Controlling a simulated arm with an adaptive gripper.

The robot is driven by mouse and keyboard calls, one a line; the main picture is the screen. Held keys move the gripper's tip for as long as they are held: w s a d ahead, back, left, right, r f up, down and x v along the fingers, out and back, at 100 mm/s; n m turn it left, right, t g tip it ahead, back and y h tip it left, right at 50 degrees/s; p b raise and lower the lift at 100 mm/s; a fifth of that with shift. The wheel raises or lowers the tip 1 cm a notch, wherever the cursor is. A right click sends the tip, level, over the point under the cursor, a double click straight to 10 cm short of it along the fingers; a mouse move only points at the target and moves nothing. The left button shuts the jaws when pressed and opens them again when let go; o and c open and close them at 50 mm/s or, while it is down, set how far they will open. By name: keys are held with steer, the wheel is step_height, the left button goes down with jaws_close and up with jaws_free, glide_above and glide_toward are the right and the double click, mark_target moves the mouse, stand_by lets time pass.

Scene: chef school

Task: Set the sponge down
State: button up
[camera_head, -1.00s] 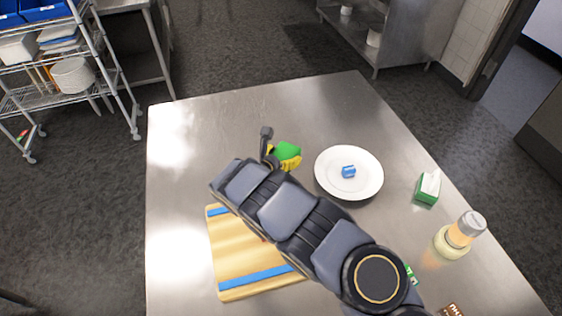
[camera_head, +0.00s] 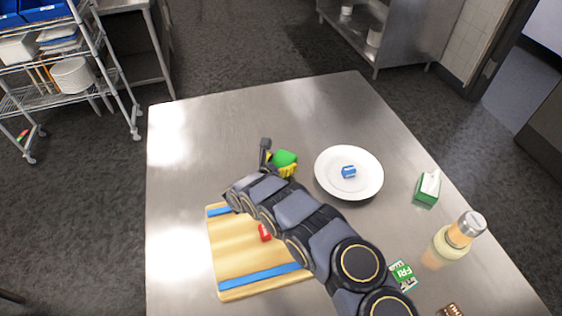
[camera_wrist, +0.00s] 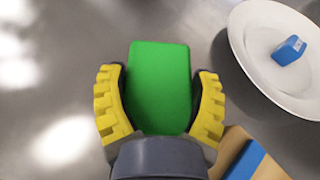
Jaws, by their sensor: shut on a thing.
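The green sponge (camera_wrist: 160,85) sits between the two yellow fingers of my gripper (camera_wrist: 160,100) in the wrist view. The fingers touch or nearly touch its sides, and my gripper is shut on it. In the head view the sponge (camera_head: 284,158) shows just past my arm, left of the white plate, with a yellow finger of my gripper (camera_head: 286,169) beside it. Metal table top (camera_head: 220,130) lies under and around it. I cannot tell whether the sponge touches the table or hangs a little above it.
A white plate (camera_head: 330,184) holding a small blue item (camera_head: 348,171) stands to the right. A wooden board (camera_head: 235,255) with blue bands and a red item (camera_head: 265,232) lies in front. A green-white box (camera_head: 428,187) and a bottle (camera_head: 455,238) stand further right. The table's far left is clear.

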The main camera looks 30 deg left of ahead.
steer(key=o, duration=1.1)
